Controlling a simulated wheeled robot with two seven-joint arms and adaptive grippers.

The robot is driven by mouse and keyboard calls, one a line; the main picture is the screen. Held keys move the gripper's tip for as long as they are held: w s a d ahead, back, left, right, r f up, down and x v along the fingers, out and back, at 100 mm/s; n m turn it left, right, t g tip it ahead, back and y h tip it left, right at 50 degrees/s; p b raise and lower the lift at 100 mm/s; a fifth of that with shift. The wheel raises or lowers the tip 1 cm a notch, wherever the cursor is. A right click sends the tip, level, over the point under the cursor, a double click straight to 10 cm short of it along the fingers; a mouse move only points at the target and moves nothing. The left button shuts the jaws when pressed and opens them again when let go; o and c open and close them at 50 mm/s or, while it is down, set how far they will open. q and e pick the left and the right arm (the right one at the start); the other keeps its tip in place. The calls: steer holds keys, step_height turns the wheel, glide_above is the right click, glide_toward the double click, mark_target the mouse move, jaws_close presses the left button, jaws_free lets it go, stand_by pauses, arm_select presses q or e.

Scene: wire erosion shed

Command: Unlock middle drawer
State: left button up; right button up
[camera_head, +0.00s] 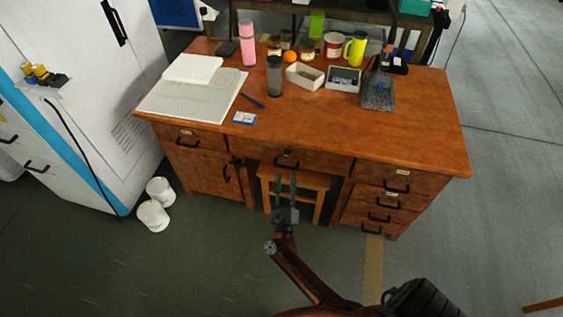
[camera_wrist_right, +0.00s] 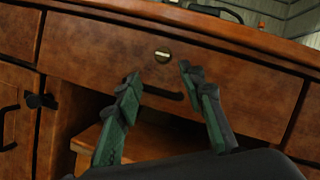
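The middle drawer (camera_head: 305,160) is the wide wooden drawer at the centre of the desk, and it is closed flush. In the right wrist view the middle drawer (camera_wrist_right: 90,50) fills the upper part. The handle also shows in the head view (camera_head: 287,163). My right gripper (camera_head: 286,180) is in front of the drawer, its fingers pointing at it. In the wrist view the right gripper (camera_wrist_right: 158,75) is open with nothing between its fingers. My left gripper is not in view.
A wooden stool (camera_head: 316,183) stands in the knee space below the drawer. The desktop (camera_head: 330,119) holds papers, bottles, jars and boxes. Drawers flank the opening on the right. Two white rolls or cups (camera_head: 153,216) stand on the floor at the left. Floor in front is clear.

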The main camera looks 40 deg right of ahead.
mark_target(287, 156)
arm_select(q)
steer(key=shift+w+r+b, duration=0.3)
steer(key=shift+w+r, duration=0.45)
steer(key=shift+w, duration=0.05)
arm_select(e)
steer(key=shift+m, duration=0.4)
steer(key=x, duration=0.8)
steer(key=shift+s+d+r, duration=0.1)
steer(key=shift+r, duration=0.2)
steer(key=shift+c, duration=0.5)
jaws_close()
